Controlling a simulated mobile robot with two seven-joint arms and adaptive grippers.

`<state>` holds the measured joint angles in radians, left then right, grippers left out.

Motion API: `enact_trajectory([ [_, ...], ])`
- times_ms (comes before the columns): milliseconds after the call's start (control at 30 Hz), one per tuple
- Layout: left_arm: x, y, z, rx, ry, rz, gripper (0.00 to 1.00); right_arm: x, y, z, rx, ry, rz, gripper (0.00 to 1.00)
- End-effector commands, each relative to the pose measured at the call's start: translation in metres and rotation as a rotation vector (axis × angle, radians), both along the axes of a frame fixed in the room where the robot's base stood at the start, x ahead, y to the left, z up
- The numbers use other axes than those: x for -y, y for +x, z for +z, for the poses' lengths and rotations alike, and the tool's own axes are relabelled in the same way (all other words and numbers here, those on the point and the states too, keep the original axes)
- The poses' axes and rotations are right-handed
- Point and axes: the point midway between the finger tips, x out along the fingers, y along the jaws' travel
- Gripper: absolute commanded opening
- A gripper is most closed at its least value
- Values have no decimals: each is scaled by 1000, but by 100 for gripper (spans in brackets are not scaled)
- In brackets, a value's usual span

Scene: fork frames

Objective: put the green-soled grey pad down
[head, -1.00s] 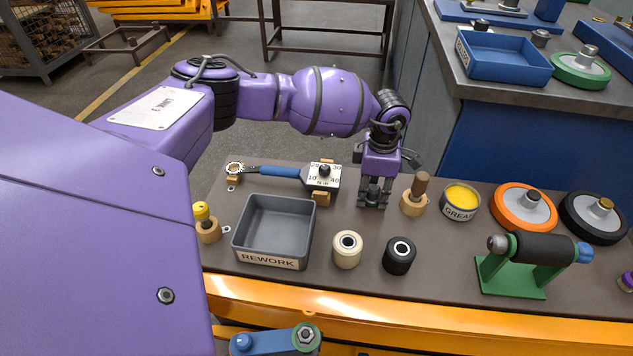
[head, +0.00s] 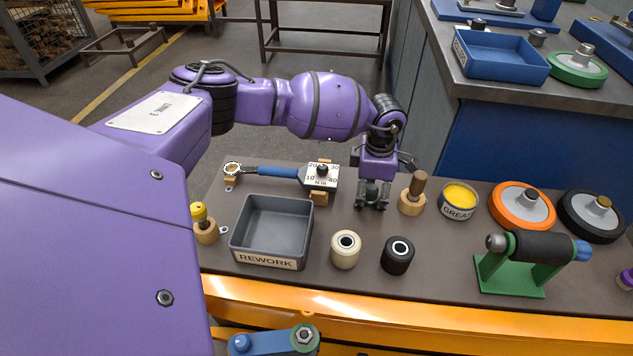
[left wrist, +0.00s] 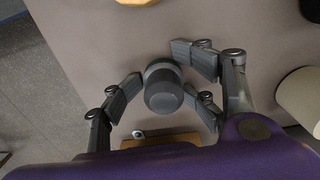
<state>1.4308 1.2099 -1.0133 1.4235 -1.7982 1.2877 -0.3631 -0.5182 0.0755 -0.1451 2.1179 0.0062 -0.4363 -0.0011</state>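The green-soled grey pad (left wrist: 163,92) stands on the dark bench top between the fingers of my left gripper (left wrist: 165,82) in the left wrist view. Its grey round top faces the camera, and a rim of green shows at its far edge.
The torque wrench (head: 280,172) lies on wooden rests just left of the gripper. Nearer are the grey REWORK tray (head: 236,244), a cream roller (head: 346,250) and a black roller (head: 397,256). The wooden-handled tool (head: 413,195) and grease tin (head: 459,202) are close on the right.

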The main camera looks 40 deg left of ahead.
Motion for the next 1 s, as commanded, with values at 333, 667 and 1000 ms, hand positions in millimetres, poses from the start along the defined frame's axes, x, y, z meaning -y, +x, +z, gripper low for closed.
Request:
enact_trajectory([
  [333, 2, -5, -4, -14, 0, -4, 45, 0, 1, 1, 1, 0, 0, 40],
  [667, 1, -1, 54, -1, -1, -4, 45, 0, 4, 14, 13, 1, -2, 40],
  [1000, 1, 0, 120, 1, 1, -2, 45, 0, -1, 23, 9, 2, -11, 40],
])
